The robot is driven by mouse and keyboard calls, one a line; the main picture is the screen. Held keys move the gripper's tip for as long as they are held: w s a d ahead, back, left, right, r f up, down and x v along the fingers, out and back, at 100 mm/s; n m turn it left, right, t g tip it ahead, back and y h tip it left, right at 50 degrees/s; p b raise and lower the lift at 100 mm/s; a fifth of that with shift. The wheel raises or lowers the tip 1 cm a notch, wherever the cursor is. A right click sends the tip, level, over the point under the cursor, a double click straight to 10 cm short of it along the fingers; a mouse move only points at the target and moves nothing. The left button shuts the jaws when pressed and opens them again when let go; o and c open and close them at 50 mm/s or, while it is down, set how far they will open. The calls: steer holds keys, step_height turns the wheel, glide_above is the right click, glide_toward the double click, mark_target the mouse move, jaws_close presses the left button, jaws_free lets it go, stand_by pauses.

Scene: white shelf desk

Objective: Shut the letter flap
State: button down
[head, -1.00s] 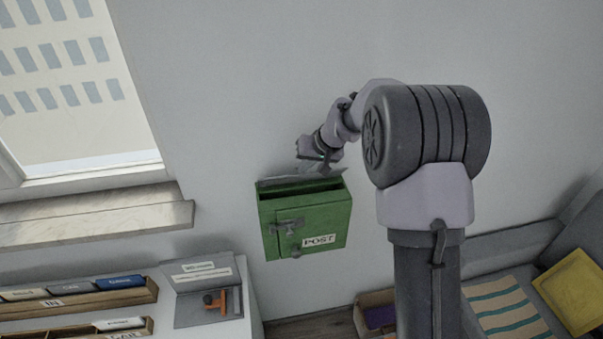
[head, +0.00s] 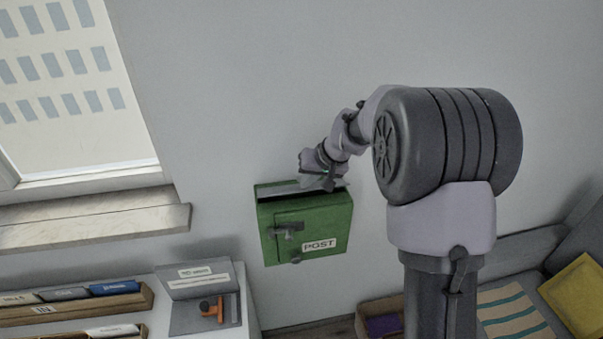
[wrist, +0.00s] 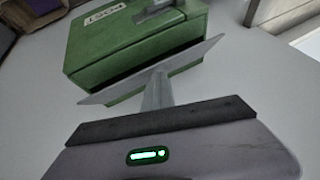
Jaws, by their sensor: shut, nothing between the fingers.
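The green post box (head: 300,225) hangs on the wall, marked POST, with a grey latch on its front. Its grey letter flap (head: 280,189) runs along the top, tilted partway over the slot. In the wrist view the flap (wrist: 110,92) is a thin plate at an angle, with a dark gap between it and the green box (wrist: 130,45). My gripper (head: 328,184) is shut and empty at the right half of the flap. In the wrist view its fingers (wrist: 157,82) reach the flap's outer face and appear to touch it. They hide part of the flap.
A window with a stone sill (head: 95,220) is at the left. Below stand wooden letter trays (head: 75,306) and a grey stand with an orange-handled tool (head: 210,309). A yellow cushion (head: 578,295) lies at the lower right. The wall above the box is clear.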

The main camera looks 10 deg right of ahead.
steer(key=shift+a+f, duration=0.1)
steer(key=shift+f, duration=0.35)
steer(key=shift+w+r+p, duration=0.1)
steer(key=shift+r+p, duration=0.25)
steer(key=shift+r, duration=0.05)
steer(key=shift+w+r+p, duration=0.7)
steer(key=shift+w+r, duration=0.05)
steer(key=shift+w+a+r+p, duration=0.15)
steer(key=shift+w+r+p, duration=0.25)
steer(key=shift+r, duration=0.2)
steer(key=r, duration=0.1)
steer(key=r+p, duration=0.1)
steer(key=shift+s+r, duration=0.25)
steer(key=shift+r, duration=0.05)
steer(key=shift+r+p, duration=0.65)
steer(key=shift+r, duration=0.1)
steer(key=shift+w, duration=0.1)
